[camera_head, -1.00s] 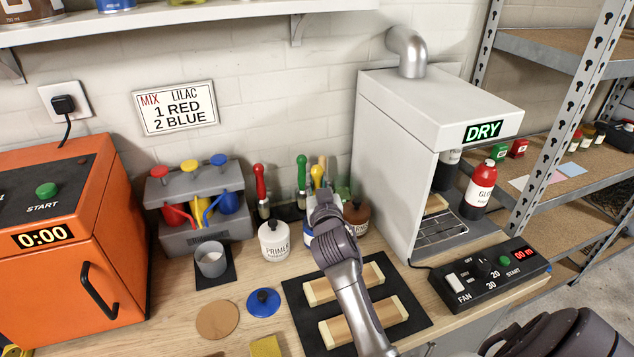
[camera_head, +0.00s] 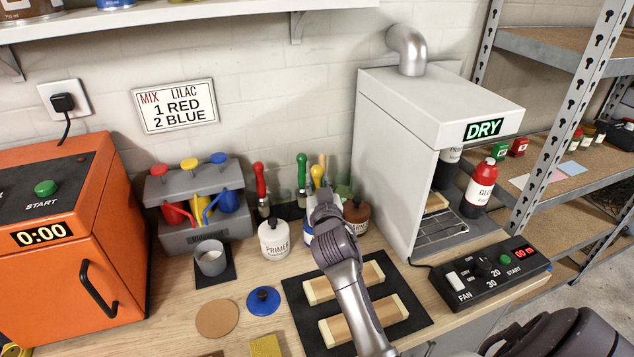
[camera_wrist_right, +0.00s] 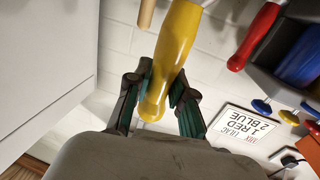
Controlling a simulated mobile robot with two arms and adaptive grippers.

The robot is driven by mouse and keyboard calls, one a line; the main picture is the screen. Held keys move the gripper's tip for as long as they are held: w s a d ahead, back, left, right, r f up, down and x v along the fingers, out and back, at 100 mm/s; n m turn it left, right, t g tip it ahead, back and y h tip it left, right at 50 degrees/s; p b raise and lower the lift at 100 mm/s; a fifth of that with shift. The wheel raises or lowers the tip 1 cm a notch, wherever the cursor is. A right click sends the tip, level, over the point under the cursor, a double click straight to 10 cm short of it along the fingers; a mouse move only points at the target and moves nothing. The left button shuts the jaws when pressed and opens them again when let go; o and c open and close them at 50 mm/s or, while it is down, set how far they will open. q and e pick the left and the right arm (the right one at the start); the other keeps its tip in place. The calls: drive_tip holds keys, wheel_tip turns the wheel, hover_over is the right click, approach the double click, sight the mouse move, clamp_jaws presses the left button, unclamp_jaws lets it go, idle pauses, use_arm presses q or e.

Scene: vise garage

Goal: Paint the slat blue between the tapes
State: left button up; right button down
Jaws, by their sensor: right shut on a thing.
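Two wooden slats with pale bands near their ends, the far one (camera_head: 345,283) and the near one (camera_head: 358,327), lie on a black mat (camera_head: 300,308) at the front of the bench. My right gripper (camera_head: 322,205) is behind the mat, among the handles and bottles at the back. It is shut on a yellow handle (camera_wrist_right: 172,60), whose top also shows in the head view (camera_head: 317,174). The tool's lower end is hidden. A container with a blue label (camera_head: 308,231) is mostly hidden behind the gripper. My left gripper is not in view.
A primer bottle (camera_head: 274,240) and a varnish bottle (camera_head: 356,215) flank the gripper. Red (camera_head: 260,180) and green (camera_head: 302,170) handles stand close by. The grey drying cabinet (camera_head: 395,165) is to the right. A blue disc (camera_head: 262,300) lies left of the mat.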

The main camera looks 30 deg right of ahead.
sight(317, 166)
drive_tip(key=shift+r+p, duration=3.15)
drive_tip(key=shift+r, duration=0.4)
drive_tip(key=shift+f, duration=0.1)
